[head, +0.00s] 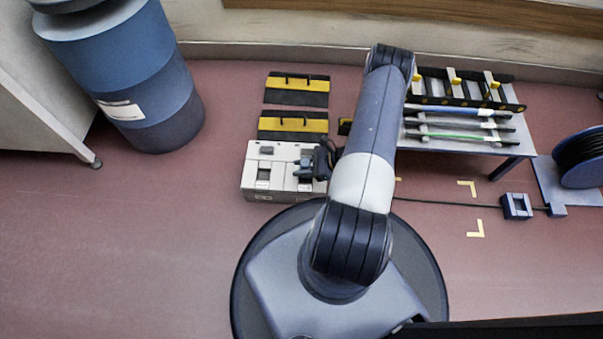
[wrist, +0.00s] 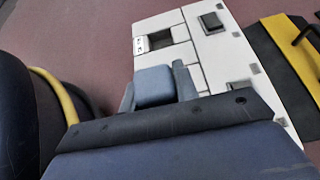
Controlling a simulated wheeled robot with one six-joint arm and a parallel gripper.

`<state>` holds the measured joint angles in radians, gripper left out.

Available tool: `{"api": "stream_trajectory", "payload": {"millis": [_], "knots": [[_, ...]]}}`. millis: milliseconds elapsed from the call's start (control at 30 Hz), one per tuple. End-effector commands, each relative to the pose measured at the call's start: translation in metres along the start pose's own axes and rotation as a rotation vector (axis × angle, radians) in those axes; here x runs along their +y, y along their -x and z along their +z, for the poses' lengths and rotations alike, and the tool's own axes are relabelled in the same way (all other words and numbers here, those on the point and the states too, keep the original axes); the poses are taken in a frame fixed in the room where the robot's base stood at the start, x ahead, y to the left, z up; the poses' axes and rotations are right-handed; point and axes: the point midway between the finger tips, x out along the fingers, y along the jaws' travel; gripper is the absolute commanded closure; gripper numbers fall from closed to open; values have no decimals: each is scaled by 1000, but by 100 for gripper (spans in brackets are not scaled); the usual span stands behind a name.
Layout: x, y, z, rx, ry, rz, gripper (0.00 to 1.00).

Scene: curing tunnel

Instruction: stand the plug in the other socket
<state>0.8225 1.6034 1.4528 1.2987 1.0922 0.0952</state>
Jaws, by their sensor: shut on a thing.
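A white socket box (head: 254,188) stands on the floor left of my arm; its panelled top also shows in the wrist view (wrist: 186,55). An open recess with a dark inside, a socket (head: 263,175), is in its front left part; the wrist view shows this recess (wrist: 160,39) too. My gripper (head: 303,169) is over the right part of the box. In the wrist view my gripper (wrist: 155,82) is shut on a blue-grey block, the plug (wrist: 154,86), with a grey finger on either side. The plug's lower end and whatever is directly beneath it are hidden.
Yellow-and-black panels with handles (head: 293,125) lie behind the box. A low table (head: 470,142) with rods and a rack stands right. A thin dark cable (head: 440,202) runs along the floor through a blue block (head: 517,206) toward a reel (head: 580,160). A blue drum (head: 140,85) stands left.

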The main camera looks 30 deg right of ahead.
Motion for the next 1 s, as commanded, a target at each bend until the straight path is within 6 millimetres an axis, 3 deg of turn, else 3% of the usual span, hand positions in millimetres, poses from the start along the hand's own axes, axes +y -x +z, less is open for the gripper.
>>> {"api": "stream_trajectory", "payload": {"millis": [233, 633, 667, 900, 1000], "knots": [[0, -17, -30, 0, 0, 0, 98], [0, -18, -34, 0, 0, 0, 98], [0, -18, -33, 0, 0, 0, 70], [0, -18, -32, 0, 0, 0, 50], [0, -18, -32, 0, 0, 0, 49]]}}
